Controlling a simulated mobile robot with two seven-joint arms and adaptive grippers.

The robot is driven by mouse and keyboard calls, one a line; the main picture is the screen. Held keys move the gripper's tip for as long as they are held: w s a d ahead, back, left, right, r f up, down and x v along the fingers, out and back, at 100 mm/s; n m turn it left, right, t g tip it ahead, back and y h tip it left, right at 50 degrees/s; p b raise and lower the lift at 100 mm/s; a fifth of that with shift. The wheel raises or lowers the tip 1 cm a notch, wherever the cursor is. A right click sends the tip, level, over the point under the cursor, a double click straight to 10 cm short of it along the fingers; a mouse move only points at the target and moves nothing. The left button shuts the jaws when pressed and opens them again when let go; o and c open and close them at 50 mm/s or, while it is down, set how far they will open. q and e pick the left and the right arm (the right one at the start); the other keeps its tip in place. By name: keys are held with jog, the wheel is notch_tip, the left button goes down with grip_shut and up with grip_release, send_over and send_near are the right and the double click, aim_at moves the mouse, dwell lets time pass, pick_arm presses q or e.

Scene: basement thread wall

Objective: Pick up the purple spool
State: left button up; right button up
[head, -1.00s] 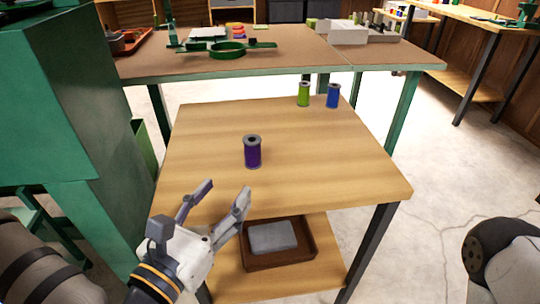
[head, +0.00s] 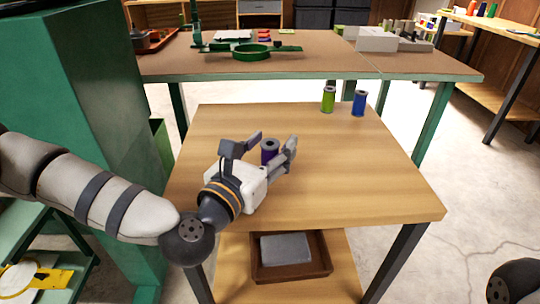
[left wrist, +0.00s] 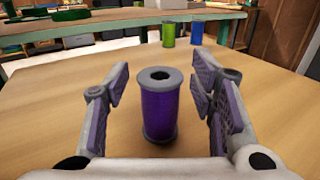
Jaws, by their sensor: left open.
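The purple spool (head: 269,148) stands upright on the small wooden table (head: 350,185), partly hidden by my left gripper (head: 270,142) in the head view. In the left wrist view the purple spool (left wrist: 160,105) stands between the two open fingers of my left gripper (left wrist: 158,95), with a gap on each side. It has grey end caps and a dark hole in the top. My left gripper is open and not touching it. My right gripper is not in view.
A green spool (head: 328,99) and a blue spool (head: 359,103) stand at the table's far edge. A brown tray (head: 262,272) with a grey block lies on the shelf below. A green-edged workbench (head: 320,75) stands behind. The table's right side is clear.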

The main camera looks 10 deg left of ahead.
pick_arm(q)
jog(key=c, duration=1.1)
